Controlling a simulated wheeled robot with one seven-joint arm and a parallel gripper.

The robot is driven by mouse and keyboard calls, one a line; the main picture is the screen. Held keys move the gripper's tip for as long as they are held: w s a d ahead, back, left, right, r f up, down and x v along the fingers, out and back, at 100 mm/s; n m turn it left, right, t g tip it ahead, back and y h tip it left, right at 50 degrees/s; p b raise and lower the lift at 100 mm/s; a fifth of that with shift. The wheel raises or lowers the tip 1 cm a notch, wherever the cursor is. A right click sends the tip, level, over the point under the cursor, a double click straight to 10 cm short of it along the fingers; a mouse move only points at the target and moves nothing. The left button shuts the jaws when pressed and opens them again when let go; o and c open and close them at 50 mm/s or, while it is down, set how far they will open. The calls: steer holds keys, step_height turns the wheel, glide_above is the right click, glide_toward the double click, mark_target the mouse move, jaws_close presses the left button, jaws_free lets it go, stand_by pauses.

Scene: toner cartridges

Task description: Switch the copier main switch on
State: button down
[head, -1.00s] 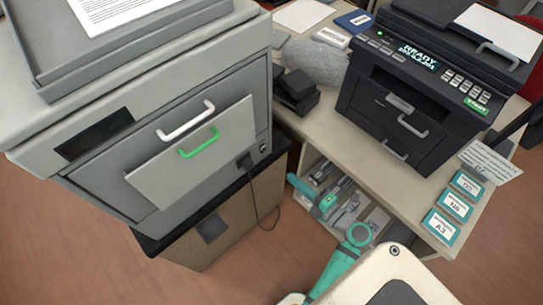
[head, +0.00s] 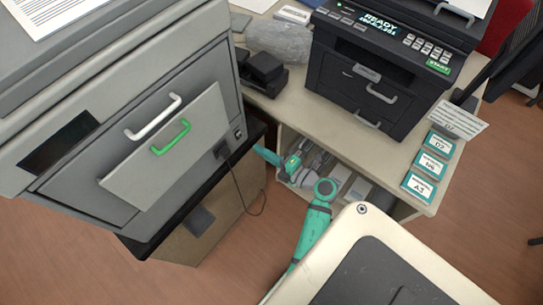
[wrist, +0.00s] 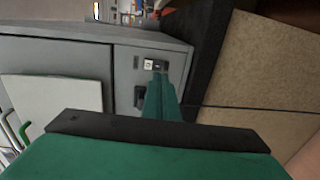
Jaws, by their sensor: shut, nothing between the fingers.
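The copier (head: 165,68) is the big grey machine at the left, on a stand. Its main switch (head: 237,132) is a small black rocker at the front panel's right edge, above the power plug (head: 222,151). In the wrist view the switch (wrist: 155,65) shows a white face with a mark on one half and a dark other half; whether it is on is unclear. My gripper (head: 262,153) is shut and empty, its teal fingers just right of and below the switch. In the wrist view the fingertips (wrist: 162,78) overlap the switch's dark end; contact cannot be told.
A black cord hangs from the plug beside the stand (head: 205,215). A desk (head: 395,170) at the right carries a black printer (head: 375,75), teal boxes (head: 430,163) and a black device (head: 262,72). An open shelf lies under the desk, behind my arm.

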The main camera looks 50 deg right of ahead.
mark_target(240, 137)
steer(key=w, duration=0.6)
steer(key=shift+w+a+f, duration=0.2)
steer(key=shift+w+f, duration=0.2)
steer(key=shift+w+a, duration=0.1)
steer(key=shift+a, duration=0.05)
steer(key=shift+w, duration=0.1)
steer(key=shift+s+f, duration=0.1)
steer(key=shift+s, duration=0.1)
steer(key=s+d+f, duration=0.1)
steer(key=s, duration=1.2)
steer(key=shift+s+f, duration=0.15)
steer(key=shift+f, duration=0.15)
steer(key=shift+d, duration=0.1)
